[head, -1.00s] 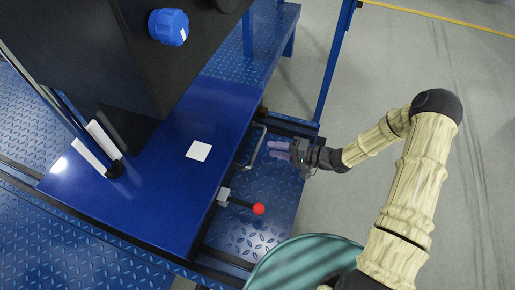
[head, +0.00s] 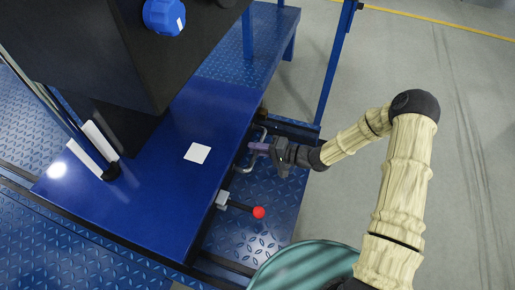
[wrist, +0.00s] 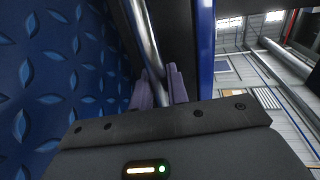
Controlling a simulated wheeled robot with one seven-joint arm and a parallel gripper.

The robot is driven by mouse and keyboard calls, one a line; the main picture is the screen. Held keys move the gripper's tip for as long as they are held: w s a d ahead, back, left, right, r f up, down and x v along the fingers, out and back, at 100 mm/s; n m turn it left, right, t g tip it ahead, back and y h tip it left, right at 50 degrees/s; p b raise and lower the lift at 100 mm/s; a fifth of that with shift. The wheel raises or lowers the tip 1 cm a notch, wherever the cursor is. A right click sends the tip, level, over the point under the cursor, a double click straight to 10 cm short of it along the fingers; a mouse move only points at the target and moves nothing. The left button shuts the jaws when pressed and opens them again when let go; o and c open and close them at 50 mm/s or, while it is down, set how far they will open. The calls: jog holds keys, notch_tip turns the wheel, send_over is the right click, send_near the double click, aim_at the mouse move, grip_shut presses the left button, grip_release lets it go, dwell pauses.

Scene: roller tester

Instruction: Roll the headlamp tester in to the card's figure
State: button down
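The headlamp tester has a wide blue base (head: 150,190) and a large black box above it. A bent metal handle (head: 238,168) sticks out from the base's right side; its bar shows in the wrist view (wrist: 145,38). My gripper (head: 257,148) is at this handle. In the wrist view its purple fingers (wrist: 160,90) lie close on either side of the bar, seemingly shut on it. A white card (head: 197,153) lies on the base; no figure is readable on it. A lever with a red ball knob (head: 259,212) sticks out below the handle.
A blue knob (head: 164,16) is on the black box. Blue tread plate (head: 240,240) and dark rails lie around the base. A blue post (head: 336,65) stands behind my gripper. A green round object (head: 308,265) is at the bottom. Grey floor at right is clear.

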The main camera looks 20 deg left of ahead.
jog(key=shift+a+r+p, duration=0.15)
jog(key=shift+p, duration=0.45)
jog(key=shift+a, duration=0.2)
jog(key=c, duration=1.4)
grip_release()
jog(key=shift+d, duration=0.15)
jog(key=p+v, duration=0.5)
jog(key=v, duration=1.2)
